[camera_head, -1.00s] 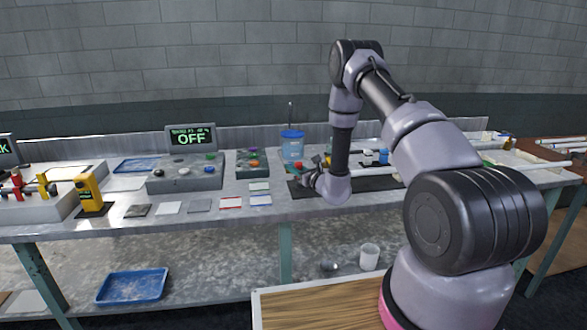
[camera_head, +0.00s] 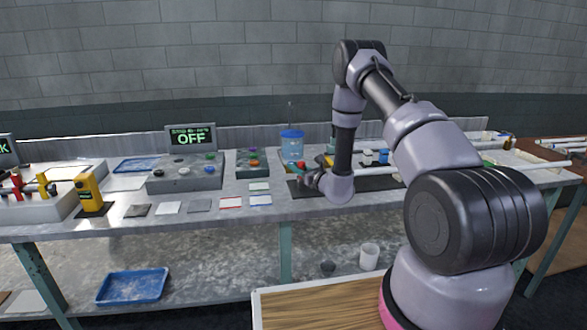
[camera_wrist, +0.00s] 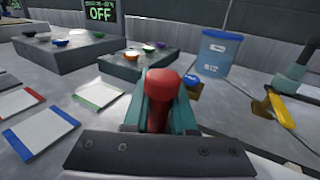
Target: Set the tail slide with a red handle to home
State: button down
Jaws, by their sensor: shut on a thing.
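The red handle (camera_wrist: 162,92) stands in the middle of the wrist view, between the teal fingers of my gripper (camera_wrist: 160,100). The fingers are shut on it, one on each side. The handle's lower end and the slide are hidden behind the dark gripper plate. In the head view my gripper (camera_head: 308,179) is low over the bench, at a dark strip (camera_head: 378,183), and its grip is too small to make out there.
A blue-lidded container (camera_head: 291,147) stands behind my gripper. To the left are button boxes (camera_head: 184,178), a display reading OFF (camera_head: 191,138) and several flat cards (camera_head: 231,203). A yellow-handled tool (camera_wrist: 282,108) lies at right in the wrist view.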

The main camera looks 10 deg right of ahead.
jog(key=d, duration=0.2)
jog(key=shift+w+d+r, duration=0.1)
jog(key=shift+d+r, duration=0.15)
jog(key=shift+d, duration=0.05)
jog(key=c, duration=0.7)
grip_release()
jog(key=shift+f, duration=0.1)
jog(key=shift+s+d, duration=0.1)
jog(key=shift+s, duration=0.25)
jog(key=v, duration=1)
jog(key=shift+s, duration=0.1)
